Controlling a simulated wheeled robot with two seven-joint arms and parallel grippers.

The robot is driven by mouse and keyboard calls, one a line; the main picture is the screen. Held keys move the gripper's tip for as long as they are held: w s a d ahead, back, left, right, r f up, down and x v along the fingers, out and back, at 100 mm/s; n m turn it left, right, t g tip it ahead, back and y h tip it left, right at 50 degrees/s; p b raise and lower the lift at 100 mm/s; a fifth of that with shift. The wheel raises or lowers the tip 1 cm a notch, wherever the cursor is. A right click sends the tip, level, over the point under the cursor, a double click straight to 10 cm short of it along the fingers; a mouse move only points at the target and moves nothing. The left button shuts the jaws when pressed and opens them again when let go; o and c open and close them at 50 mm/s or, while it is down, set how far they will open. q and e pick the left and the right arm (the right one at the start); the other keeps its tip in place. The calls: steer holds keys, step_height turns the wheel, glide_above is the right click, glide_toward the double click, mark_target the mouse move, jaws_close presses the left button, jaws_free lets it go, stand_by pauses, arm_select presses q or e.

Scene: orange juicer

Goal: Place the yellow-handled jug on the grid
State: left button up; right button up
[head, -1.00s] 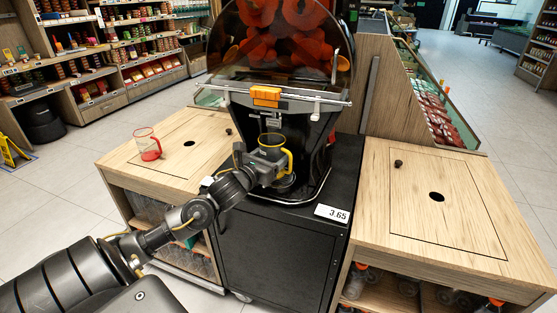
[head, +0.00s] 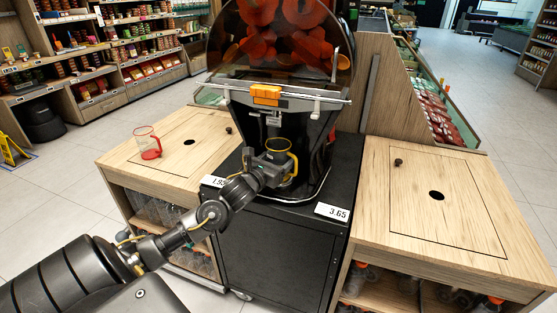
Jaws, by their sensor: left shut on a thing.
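The yellow-handled jug (head: 279,146) is clear with a yellow rim, and its yellow handle faces right. My left gripper (head: 277,160) is shut on the jug and holds it upright in front of the juicer's spout. The gripper covers much of the jug's body. The grid is at the foot of the juicer (head: 268,95), hidden behind the gripper and jug, so I cannot tell whether the jug touches it. My right gripper is not in view.
A red-based jug (head: 148,144) stands on the left wooden counter (head: 185,175). Price tags (head: 332,211) sit along the black cabinet's front edge.

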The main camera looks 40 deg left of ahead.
arm_select(q)
steer(key=shift+f, duration=0.1)
steer(key=o, duration=1)
steer(key=shift+o, duration=0.2)
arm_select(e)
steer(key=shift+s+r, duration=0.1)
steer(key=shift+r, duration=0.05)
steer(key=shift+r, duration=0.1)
arm_select(q)
steer(key=shift+s+d, duration=0.1)
steer(key=shift+s, duration=1)
steer(key=s, duration=0.9)
steer(key=shift+s+d, duration=0.4)
steer(key=shift+d, duration=0.05)
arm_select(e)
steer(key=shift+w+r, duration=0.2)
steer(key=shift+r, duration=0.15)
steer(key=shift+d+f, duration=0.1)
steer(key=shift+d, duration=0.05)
